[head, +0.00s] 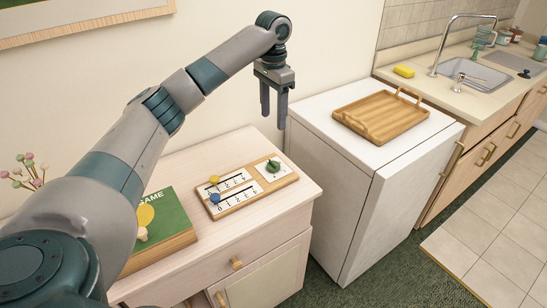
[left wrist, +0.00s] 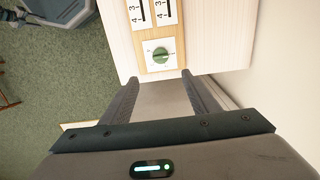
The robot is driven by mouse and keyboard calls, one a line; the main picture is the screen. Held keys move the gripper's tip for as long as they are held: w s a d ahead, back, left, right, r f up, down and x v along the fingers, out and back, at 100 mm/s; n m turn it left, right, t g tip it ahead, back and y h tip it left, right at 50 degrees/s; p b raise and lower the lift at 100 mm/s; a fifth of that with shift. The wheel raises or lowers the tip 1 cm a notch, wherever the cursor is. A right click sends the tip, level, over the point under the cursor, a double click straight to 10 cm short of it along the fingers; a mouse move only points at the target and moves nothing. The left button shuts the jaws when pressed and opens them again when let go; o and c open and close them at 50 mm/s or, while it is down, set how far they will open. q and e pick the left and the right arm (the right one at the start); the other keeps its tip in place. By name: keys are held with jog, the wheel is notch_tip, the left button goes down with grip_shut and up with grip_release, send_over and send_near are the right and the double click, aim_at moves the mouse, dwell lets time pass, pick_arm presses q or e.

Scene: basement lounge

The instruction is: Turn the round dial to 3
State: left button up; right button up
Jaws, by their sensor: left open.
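The round green dial (head: 273,165) sits on a white square plate at the right end of a wooden board (head: 240,206) on the cabinet top. It also shows in the left wrist view (left wrist: 161,55), with a lighter bar across it; its setting is too small to read. The board also carries two number scales with a yellow knob (head: 214,180) and a blue knob (head: 215,198). My left gripper (head: 274,112) is open and empty, pointing down above the cabinet's back right corner, higher than the dial and apart from it. My right gripper is not in view.
A green game box (head: 172,222) lies left of the board. A white appliance (head: 340,150) with a wooden tray (head: 381,137) stands to the right, beside the cabinet. A wall rises behind. The cabinet top (head: 285,198) is bare in front of the dial.

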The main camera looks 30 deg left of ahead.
pick_arm(q)
jog(key=p, duration=0.1)
send_over(273, 162)
jog(key=shift+f, duration=2.3)
notch_tip(273, 162, down, 8)
jog(key=shift+r+p, duration=0.2)
jog(key=shift+p, duration=0.55)
notch_tip(273, 162, down, 4)
jog(key=shift+w+f+p, duration=0.1)
jog(key=shift+f+p, duration=0.15)
jog(key=shift+p, duration=0.2)
jog(key=shift+f, duration=0.5)
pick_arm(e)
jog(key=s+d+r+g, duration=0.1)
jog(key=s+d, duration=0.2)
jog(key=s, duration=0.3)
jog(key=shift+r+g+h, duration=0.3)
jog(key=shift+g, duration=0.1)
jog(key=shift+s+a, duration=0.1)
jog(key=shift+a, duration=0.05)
pick_arm(q)
jog(key=shift+c, duration=0.9)
jog(key=c, duration=0.9)
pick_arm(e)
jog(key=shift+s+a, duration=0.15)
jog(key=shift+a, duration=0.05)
